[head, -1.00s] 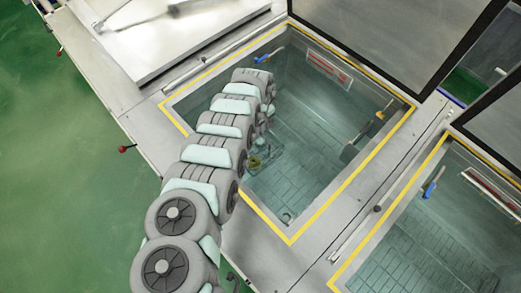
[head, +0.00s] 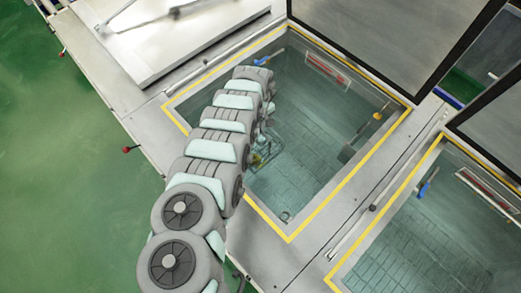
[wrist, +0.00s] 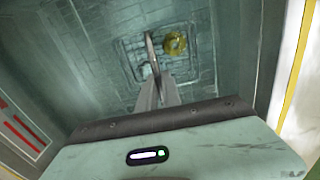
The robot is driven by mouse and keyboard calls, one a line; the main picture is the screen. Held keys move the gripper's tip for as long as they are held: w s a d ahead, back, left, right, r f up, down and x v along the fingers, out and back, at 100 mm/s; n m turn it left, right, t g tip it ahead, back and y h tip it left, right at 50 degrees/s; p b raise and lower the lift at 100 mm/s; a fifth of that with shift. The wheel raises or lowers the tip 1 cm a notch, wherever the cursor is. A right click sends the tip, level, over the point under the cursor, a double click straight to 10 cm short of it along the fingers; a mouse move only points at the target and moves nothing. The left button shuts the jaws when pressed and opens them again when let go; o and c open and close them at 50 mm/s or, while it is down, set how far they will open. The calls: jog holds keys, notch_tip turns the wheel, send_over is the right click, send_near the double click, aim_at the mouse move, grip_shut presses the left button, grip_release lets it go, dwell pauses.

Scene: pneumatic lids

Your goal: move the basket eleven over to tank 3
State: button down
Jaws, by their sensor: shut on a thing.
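The basket (wrist: 127,62) is a faint thin-walled frame below my gripper in the wrist view. A round yellow piece (wrist: 175,43) lies within its outline. In the head view the basket (head: 268,156) shows small and partly hidden beside my arm, inside the open tank (head: 320,120). My gripper (wrist: 157,88) is shut on the basket, at what looks like a thin upright handle (wrist: 150,48). Which tank is tank 3 cannot be read.
A second open tank (head: 425,235) lies to the lower right, past a grey divider (head: 362,215). Raised lids (head: 400,35) stand behind the tanks. A closed lid (head: 165,40) covers the upper left. Blue-handled fittings (head: 262,60) sit at the tank walls.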

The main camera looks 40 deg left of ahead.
jog(key=shift+r+p, duration=4.1)
jog(key=shift+r, duration=0.35)
notch_tip(320, 180, up, 13)
jog(key=p, duration=0.2)
jog(key=shift+p, duration=0.35)
dwell(2.0)
